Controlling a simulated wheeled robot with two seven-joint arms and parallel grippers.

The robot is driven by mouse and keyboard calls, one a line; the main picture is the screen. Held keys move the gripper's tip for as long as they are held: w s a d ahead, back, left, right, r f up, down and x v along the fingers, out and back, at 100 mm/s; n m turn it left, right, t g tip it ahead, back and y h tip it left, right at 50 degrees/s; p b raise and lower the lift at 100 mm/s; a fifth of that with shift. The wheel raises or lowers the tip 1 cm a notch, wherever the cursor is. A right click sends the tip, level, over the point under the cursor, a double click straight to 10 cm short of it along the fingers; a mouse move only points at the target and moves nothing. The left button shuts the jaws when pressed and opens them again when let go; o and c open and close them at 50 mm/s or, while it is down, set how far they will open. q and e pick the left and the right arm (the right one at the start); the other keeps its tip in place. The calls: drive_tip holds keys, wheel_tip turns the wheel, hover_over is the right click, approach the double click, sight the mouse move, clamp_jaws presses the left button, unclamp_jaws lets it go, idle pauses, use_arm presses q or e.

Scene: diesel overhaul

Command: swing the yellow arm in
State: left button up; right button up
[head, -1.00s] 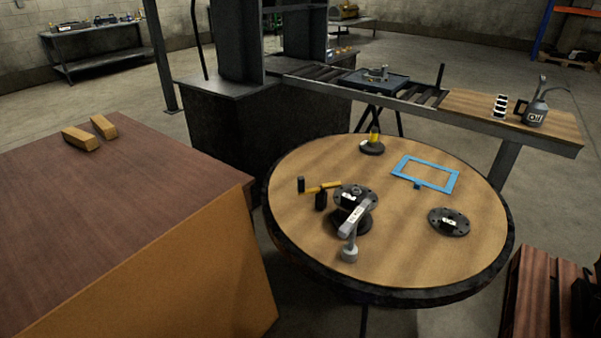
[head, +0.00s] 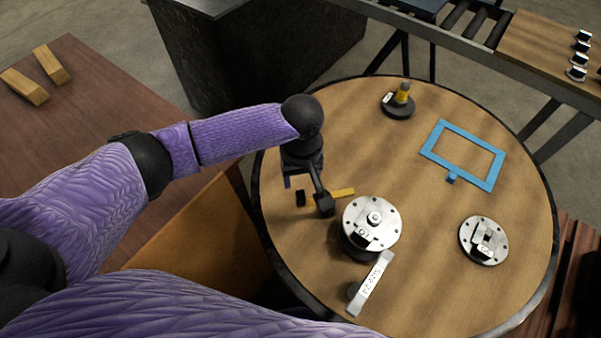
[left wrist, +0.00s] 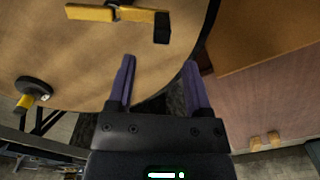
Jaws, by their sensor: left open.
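The yellow arm (head: 344,193) is a short flat bar low over the left part of the round table, with a black knob (head: 300,198) at its left end. In the left wrist view the yellow arm (left wrist: 92,13) lies at the top, with its black end (left wrist: 162,28) ahead of the fingers. My left gripper (head: 301,181) is above and beside the knob end, pointing down. In the left wrist view its purple fingers (left wrist: 158,65) are apart, with nothing between them. Part of the yellow arm's mount is hidden by my gripper. My right gripper is out of view.
A round flanged part (head: 372,222) with a grey labelled bar (head: 371,284) stands close right of the yellow arm. A blue frame (head: 437,158), another flanged disc (head: 484,240) and a black-based yellow piece (head: 398,104) are on the round table (head: 430,290). A brown bench (head: 90,110) is left.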

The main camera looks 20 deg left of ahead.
sight(300, 193)
use_arm(q)
drive_tip(key=f+b, duration=0.1)
drive_tip(key=f, duration=0.1)
drive_tip(key=f+b, duration=0.1)
drive_tip(key=f, duration=0.2)
drive_tip(key=f+b, duration=0.1)
drive_tip(key=f, duration=0.2)
drive_tip(key=shift+s+f, duration=0.1)
drive_tip(key=shift+s, duration=0.15)
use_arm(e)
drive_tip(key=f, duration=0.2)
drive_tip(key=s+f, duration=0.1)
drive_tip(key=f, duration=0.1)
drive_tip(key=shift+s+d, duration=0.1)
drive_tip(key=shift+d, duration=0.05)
use_arm(q)
clamp_jaws()
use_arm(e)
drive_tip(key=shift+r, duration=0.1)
